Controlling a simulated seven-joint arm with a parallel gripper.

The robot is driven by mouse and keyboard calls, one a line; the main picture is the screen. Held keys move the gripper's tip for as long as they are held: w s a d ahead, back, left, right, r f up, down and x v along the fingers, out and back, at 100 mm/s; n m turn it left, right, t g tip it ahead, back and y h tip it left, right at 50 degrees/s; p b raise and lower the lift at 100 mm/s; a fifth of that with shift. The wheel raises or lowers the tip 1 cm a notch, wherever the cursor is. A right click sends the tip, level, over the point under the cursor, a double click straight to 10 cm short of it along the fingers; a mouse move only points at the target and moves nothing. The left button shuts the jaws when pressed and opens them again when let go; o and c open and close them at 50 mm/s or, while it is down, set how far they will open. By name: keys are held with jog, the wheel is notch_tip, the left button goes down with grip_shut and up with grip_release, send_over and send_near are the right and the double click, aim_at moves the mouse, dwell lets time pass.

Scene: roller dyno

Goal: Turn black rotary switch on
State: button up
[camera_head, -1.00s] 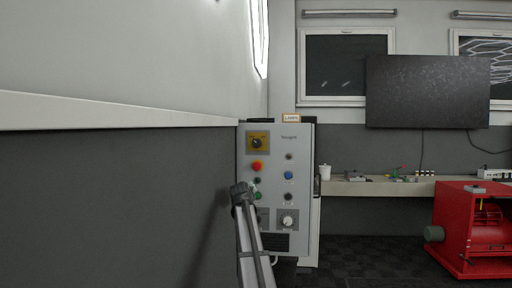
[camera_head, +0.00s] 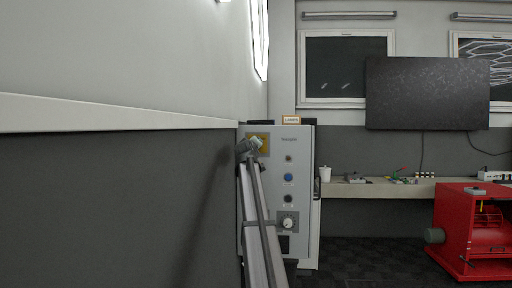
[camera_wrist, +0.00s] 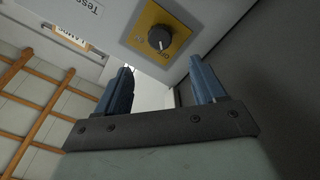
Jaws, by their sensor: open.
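The black rotary switch (camera_wrist: 159,38) sits on a yellow square plate (camera_wrist: 144,22) on the grey control cabinet, seen close in the wrist view. In the head view the yellow plate (camera_head: 264,136) shows at the cabinet's upper left, and my gripper hides the switch there. My gripper (camera_wrist: 163,84) is open and empty. Its two blue fingers stand apart below the switch in the wrist view, with a gap to the panel; I cannot tell how far. In the head view my gripper (camera_head: 250,146) is in front of the yellow plate.
The cabinet (camera_head: 304,216) stands against the grey left wall (camera_head: 110,205), close beside my arm. It carries a blue button (camera_head: 288,177) and a white knob (camera_head: 288,223). A workbench (camera_head: 375,189) and a red machine (camera_head: 468,232) stand to the right.

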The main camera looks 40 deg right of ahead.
jog(key=x, duration=1)
jog(key=shift+f, duration=0.1)
jog(key=shift+c, duration=0.5)
jog(key=c, duration=1)
jog(key=shift+o, duration=0.2)
